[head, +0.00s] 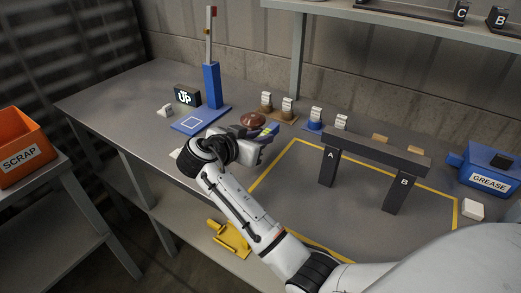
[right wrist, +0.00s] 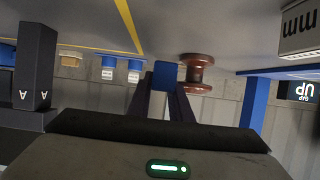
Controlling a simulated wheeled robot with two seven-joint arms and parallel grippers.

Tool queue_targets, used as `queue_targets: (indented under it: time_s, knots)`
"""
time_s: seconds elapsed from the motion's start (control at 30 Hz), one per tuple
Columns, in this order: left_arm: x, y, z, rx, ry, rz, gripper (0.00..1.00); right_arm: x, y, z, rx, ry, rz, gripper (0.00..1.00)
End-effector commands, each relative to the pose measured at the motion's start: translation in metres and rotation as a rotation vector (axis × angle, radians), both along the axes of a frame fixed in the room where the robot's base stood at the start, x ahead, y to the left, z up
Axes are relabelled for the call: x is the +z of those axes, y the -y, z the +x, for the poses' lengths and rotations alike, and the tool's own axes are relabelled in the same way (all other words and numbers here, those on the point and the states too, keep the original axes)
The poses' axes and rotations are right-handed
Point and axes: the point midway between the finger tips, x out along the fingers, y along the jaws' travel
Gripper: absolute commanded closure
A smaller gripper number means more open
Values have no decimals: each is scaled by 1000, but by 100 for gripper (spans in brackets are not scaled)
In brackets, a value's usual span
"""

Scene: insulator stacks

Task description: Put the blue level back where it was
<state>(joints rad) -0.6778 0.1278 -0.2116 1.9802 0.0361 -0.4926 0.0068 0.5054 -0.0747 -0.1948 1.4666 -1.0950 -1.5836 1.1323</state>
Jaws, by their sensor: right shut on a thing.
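My right gripper (head: 262,134) is over the table, left of the yellow-outlined area. It is shut on the blue level, whose blue end (head: 274,128) shows past the fingers with a small yellow-green part beside it. In the right wrist view, which is upside down, the level's blue end (right wrist: 166,72) sits between the dark fingertips (right wrist: 166,92); most of the level is hidden. A brown insulator disc (head: 252,119) stands just behind the gripper; it also shows beside the fingers in the right wrist view (right wrist: 196,72). My left gripper is not in view.
A blue post stand (head: 212,86) and a sign reading UP (head: 187,95) stand at the back left. Small pieces with white tags (head: 288,108) line the back. A dark A-B frame (head: 375,152) stands inside the yellow outline. The blue grease box (head: 488,169) is at right.

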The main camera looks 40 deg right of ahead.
Motion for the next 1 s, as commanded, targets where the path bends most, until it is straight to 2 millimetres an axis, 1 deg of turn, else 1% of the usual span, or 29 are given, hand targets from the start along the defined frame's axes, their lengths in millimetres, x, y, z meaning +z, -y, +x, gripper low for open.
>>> queue_targets:
  time_s: [0.27,0.33,0.47,0.5,0.6,0.87,1.0]
  knots:
    - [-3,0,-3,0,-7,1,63,-34,0,0,3,-3,-3,100]
    - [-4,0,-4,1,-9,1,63,-37,0,0,2,-1,-1,100]
    - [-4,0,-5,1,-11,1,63,-37,0,0,1,0,0,100]
    - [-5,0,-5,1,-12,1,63,-38,0,0,2,-2,1,78]
    - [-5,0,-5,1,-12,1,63,-38,0,0,2,-2,1,63]
    - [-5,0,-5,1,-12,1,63,-38,0,0,2,-2,1,63]
    - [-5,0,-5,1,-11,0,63,-35,-8,-3,4,-1,2,63]
